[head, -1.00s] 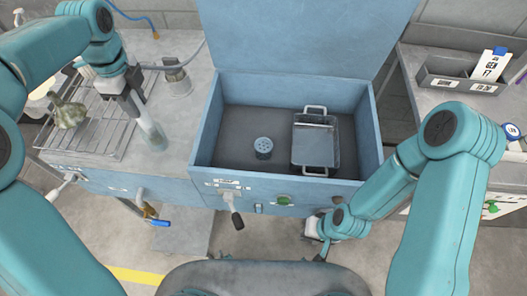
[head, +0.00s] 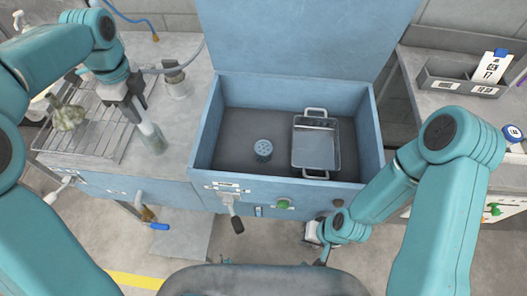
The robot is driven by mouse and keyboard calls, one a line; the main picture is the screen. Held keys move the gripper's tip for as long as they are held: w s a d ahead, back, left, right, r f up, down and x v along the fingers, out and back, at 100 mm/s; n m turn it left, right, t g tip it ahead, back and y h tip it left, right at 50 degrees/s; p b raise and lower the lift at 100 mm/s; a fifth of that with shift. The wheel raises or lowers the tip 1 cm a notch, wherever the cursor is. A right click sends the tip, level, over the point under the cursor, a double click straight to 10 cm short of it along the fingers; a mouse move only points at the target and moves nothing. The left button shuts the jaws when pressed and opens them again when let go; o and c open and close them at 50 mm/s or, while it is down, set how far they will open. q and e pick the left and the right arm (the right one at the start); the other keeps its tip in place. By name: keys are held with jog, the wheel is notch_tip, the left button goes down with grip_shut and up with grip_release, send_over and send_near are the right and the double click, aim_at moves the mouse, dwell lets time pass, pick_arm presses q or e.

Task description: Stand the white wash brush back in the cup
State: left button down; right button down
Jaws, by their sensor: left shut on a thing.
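My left gripper (head: 139,108) points down over the left counter, shut on a narrow pale piece that I take to be the white wash brush. Most of the brush is hidden by the fingers. Directly below the fingertips is a pale, see-through, upright cylinder (head: 152,138), which looks like the cup on the counter, right of the wire rack. I cannot tell whether the brush's lower end is inside it or only above it. My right gripper (head: 318,242) hangs low in front of the blue box, away from the counter; its jaws are too small to read.
A grey metal can (head: 177,83) stands behind the cylinder. A wire rack (head: 90,140) with a greenish gourd-like thing (head: 65,115) lies to its left. The open blue box (head: 202,140) holds a dark perforated cylinder (head: 263,149) and a metal basket (head: 316,145). A grey bin (head: 455,80) stands at right.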

pick_arm(q)
jog(key=c, duration=0.7)
grip_release()
notch_tip(320, 180, up, 16)
jog(key=p, duration=0.2)
jog(key=shift+r+p, duration=0.15)
jog(key=shift+p, duration=0.15)
jog(key=shift+s, duration=0.1)
